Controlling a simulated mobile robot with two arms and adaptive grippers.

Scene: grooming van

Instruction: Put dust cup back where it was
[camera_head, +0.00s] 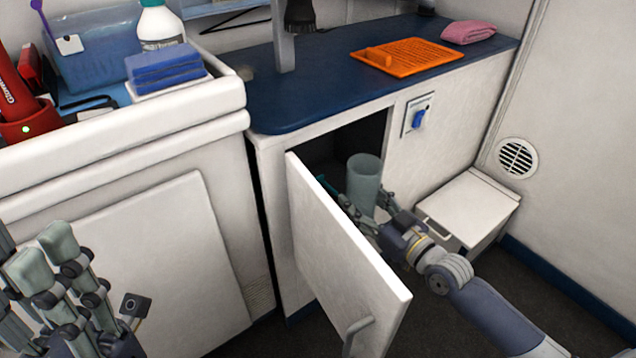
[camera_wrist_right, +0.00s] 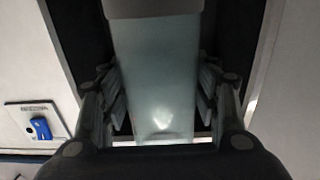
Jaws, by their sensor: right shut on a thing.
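The dust cup (camera_head: 363,182) is a translucent grey-green cylinder. It stands roughly upright at the mouth of the open cabinet (camera_head: 341,135) under the blue counter. My right gripper (camera_head: 369,207) is shut on it, with fingers on both sides. In the right wrist view the cup (camera_wrist_right: 155,75) fills the middle between the fingers of the gripper (camera_wrist_right: 160,105). The cabinet's dark inside is mostly hidden by its white door and the cup. My left gripper (camera_head: 62,262) is at the lower left, away from the cup, its fingers apart and nothing seen between them.
The white cabinet door (camera_head: 340,255) stands open just left of my right gripper. A white step box (camera_head: 470,212) is to the right. A blue switch (camera_head: 418,119) sits on the cabinet front. The counter holds an orange mat (camera_head: 425,62) and a pink towel (camera_head: 467,32).

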